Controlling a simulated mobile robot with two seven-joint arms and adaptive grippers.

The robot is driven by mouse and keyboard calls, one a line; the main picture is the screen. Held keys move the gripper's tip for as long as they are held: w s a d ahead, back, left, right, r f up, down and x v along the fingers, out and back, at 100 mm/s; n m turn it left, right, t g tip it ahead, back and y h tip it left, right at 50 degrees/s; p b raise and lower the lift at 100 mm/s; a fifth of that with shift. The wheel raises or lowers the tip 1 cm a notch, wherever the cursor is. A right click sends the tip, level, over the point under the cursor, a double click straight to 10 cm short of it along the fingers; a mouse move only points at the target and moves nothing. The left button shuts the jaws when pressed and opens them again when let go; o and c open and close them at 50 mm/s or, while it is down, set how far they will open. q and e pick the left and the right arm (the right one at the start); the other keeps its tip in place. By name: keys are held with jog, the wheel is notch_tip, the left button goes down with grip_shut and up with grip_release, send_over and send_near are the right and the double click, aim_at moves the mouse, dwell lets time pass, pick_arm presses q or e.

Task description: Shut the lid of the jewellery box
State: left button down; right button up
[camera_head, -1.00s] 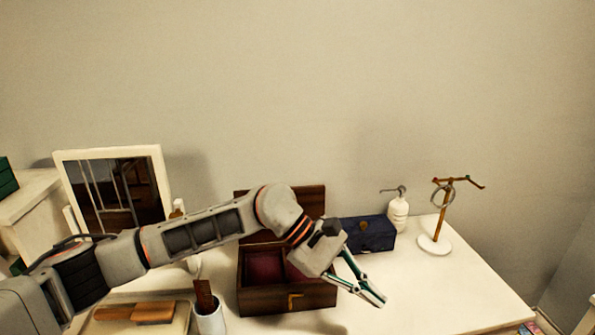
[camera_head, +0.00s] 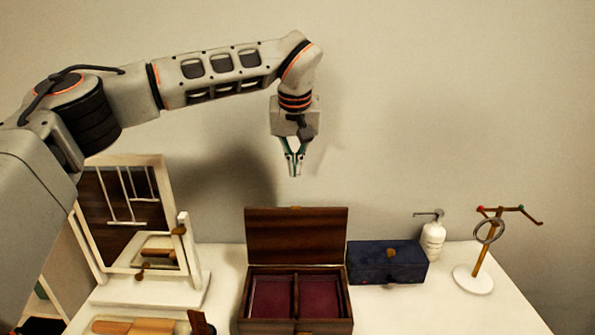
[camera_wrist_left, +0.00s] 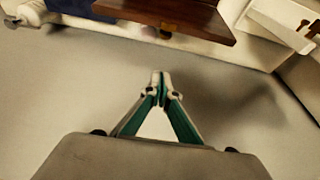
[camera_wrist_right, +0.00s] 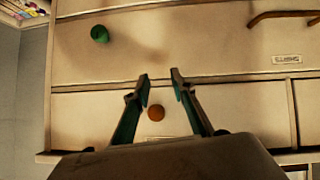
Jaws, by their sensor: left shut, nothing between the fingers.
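The dark wooden jewellery box (camera_head: 297,325) stands on the white table with its lid (camera_head: 296,240) raised upright at the back. Its inside shows dark red lining split by a divider. My left gripper (camera_head: 293,174) is shut and empty, pointing down above the raised lid, apart from it. In the left wrist view the shut fingertips (camera_wrist_left: 160,78) are in front of the plain wall, and the lid (camera_wrist_left: 175,14) shows at the top. My right gripper (camera_wrist_right: 159,77) is open and empty in the right wrist view, facing a pale drawer front. It is not in the head view.
A dark blue box (camera_head: 388,264) stands right beside the jewellery box. Further right are a white pump bottle (camera_head: 433,240) and a stand with a ring (camera_head: 479,255). A white-framed mirror (camera_head: 130,220) stands left. The right wrist view shows a green knob (camera_wrist_right: 99,34) and wooden knob (camera_wrist_right: 156,113).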

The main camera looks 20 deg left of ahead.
pick_arm(q)
notch_tip(320, 180, down, 8)
jog(key=s+p, duration=0.1)
jog(key=shift+s+d+r, duration=0.15)
jog(key=shift+d, duration=0.05)
pick_arm(e)
jog(key=shift+s+d+f, duration=0.2)
jog(key=shift+s+d, duration=0.05)
jog(key=shift+d, duration=0.3)
pick_arm(q)
jog(key=shift+s+d, duration=0.1)
